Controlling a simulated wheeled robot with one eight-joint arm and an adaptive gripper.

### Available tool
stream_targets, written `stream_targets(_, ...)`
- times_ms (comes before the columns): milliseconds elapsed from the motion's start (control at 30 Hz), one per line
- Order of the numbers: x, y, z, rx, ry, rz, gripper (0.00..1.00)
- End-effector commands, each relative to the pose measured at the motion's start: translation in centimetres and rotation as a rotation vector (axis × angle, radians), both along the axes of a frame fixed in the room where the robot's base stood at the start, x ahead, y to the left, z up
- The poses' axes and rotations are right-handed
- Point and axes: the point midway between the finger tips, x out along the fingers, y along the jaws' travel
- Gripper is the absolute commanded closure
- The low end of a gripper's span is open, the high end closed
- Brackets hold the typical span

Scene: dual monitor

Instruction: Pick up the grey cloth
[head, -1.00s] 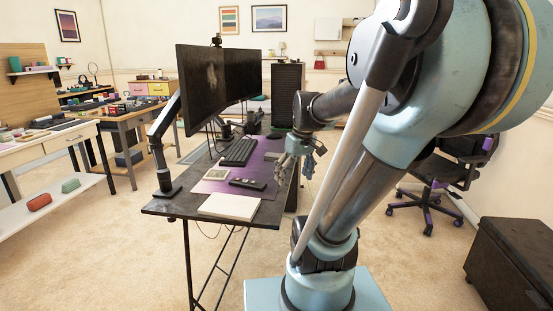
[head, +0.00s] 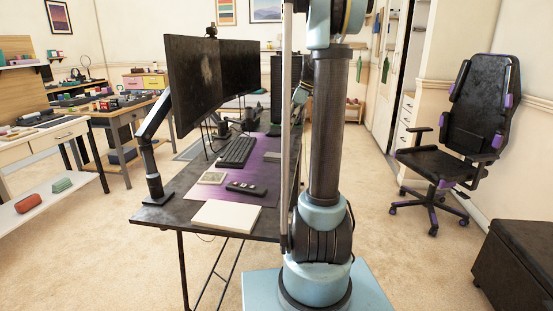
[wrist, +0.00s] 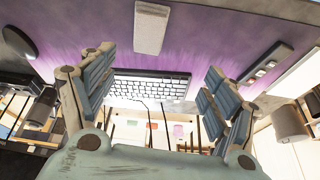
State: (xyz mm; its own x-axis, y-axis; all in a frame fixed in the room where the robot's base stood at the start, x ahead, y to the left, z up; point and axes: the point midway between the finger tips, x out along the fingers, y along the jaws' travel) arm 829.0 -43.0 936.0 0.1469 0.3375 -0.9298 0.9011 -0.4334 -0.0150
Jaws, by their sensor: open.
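A small light grey folded piece, which looks like the grey cloth (wrist: 152,27), lies on the purple desk mat (wrist: 205,42) near the desk edge. It also shows in the head view as a small grey patch (head: 273,156) just left of my arm. My gripper (wrist: 157,72) is open and empty in the wrist view, its fingers spread wide. The cloth shows above the gap between the fingertips, apart from them.
The keyboard (head: 237,151), a dark remote-like device (head: 246,188), a small framed card (head: 212,177) and a white pad (head: 226,216) lie on the desk. Two monitors (head: 200,82) stand along its left side. An office chair (head: 470,135) stands right; floor between is clear.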

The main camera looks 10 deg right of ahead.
Motion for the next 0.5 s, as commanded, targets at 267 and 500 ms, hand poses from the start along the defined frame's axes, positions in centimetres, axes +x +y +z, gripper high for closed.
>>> stream_targets(267, 2.1, -0.9, -1.0, 0.009, -0.019, 0.042, 0.20)
stream_targets(500, 2.6, 0.1, -4.7, 0.009, -0.019, 0.035, 0.20)
